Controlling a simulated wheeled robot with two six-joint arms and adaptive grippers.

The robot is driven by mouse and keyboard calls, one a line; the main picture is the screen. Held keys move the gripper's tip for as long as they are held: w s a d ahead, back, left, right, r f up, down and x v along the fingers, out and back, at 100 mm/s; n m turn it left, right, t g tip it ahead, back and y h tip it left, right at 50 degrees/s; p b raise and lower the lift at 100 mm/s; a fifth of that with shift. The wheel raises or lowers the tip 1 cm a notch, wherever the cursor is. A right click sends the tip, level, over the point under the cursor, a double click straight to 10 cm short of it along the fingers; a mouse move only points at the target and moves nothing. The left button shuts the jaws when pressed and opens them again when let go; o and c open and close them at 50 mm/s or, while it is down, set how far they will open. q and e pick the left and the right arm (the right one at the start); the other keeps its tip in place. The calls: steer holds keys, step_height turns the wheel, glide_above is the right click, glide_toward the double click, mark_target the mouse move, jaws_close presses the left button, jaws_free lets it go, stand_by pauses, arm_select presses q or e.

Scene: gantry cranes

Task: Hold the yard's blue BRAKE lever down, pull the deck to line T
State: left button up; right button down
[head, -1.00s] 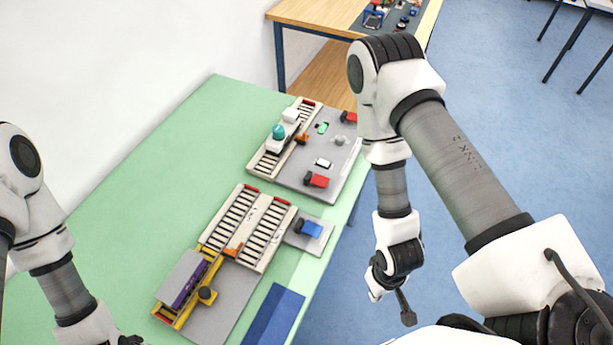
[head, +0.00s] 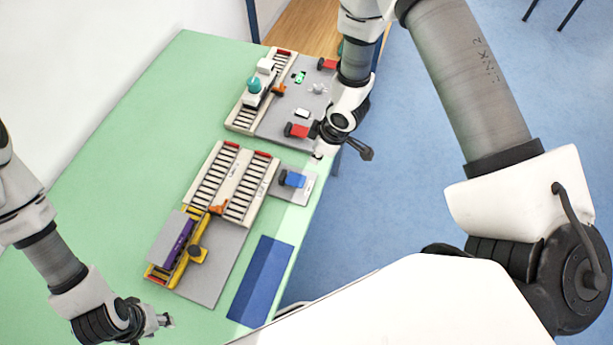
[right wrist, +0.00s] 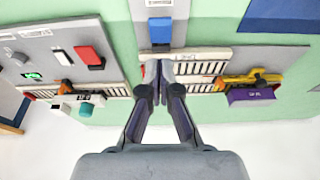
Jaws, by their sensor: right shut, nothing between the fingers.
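The blue lever (head: 295,179) sits on a small grey plate at the right side of the near yard; it also shows in the right wrist view (right wrist: 160,30). The cream railed deck (head: 238,180) lies beside it, with small dark marks too small to read. My right gripper (head: 320,156) is above the table's right edge, just beyond the blue lever in the head view. In the right wrist view its fingers (right wrist: 160,68) are shut and empty, pointing toward the lever. My left gripper (head: 165,321) is low at the left, near the yard's near end; its jaw state is unclear.
A second yard (head: 270,128) with red levers (head: 298,131) lies behind. A blue two-tone mat (head: 262,280) lies right. Green table is clear at left.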

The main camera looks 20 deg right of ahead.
mark_target(303, 182)
steer(key=x, duration=1.2)
steer(key=shift+s+d+f, duration=0.3)
steer(key=shift+f, duration=0.35)
